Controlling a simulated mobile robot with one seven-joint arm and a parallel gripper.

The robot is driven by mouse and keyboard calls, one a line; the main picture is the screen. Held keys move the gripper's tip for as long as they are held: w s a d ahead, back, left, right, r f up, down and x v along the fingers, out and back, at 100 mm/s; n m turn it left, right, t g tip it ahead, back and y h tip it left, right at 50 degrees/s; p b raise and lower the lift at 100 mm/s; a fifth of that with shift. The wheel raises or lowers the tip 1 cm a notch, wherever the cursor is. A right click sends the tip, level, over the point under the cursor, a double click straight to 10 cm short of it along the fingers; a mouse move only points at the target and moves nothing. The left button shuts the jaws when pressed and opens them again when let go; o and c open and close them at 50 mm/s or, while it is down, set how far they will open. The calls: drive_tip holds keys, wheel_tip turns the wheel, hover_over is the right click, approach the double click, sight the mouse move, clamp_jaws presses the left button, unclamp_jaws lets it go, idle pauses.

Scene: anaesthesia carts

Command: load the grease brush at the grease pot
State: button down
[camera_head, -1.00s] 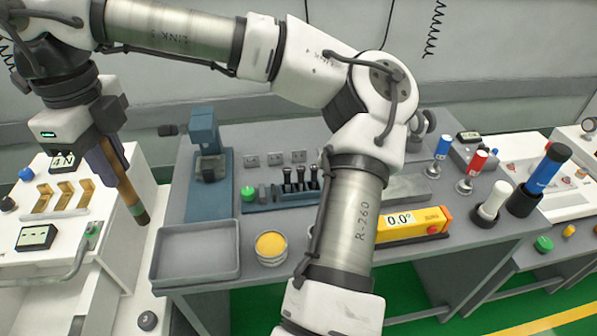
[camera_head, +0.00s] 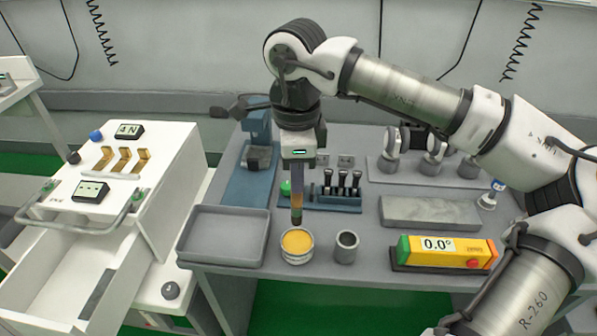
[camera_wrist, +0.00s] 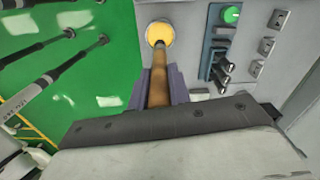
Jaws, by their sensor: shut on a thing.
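The grease pot (camera_head: 297,246) is a small round tin with yellow-orange grease, standing near the front edge of the grey bench. My gripper (camera_head: 298,178) points straight down above it, shut on the grease brush (camera_head: 297,212), a brown wooden handle with a dark lower end. The brush is upright, and its tip appears just above or at the grease; I cannot tell if it touches. In the wrist view the brush (camera_wrist: 159,85) runs between the purple jaws toward the pot (camera_wrist: 158,34), its end overlapping the pot's lower rim.
A grey tray (camera_head: 226,262) lies left of the pot. A small metal cup (camera_head: 346,247) stands close on its right. A yellow level (camera_head: 446,252) reading 0.0° is farther right. Behind are a blue press (camera_head: 257,140) and a tool rack (camera_head: 335,202). A white cart (camera_head: 140,185) with an open drawer stands at left.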

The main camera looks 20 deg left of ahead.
sight(296, 200)
drive_tip(key=shift+f+b, duration=1.8)
drive_tip(key=shift+f, duration=1.05)
drive_tip(key=shift+f+b, duration=0.6)
drive_tip(key=shift+b, duration=0.05)
idle(0.3)
drive_tip(key=shift+r+p, duration=2.25)
drive_tip(key=shift+r, duration=1.3)
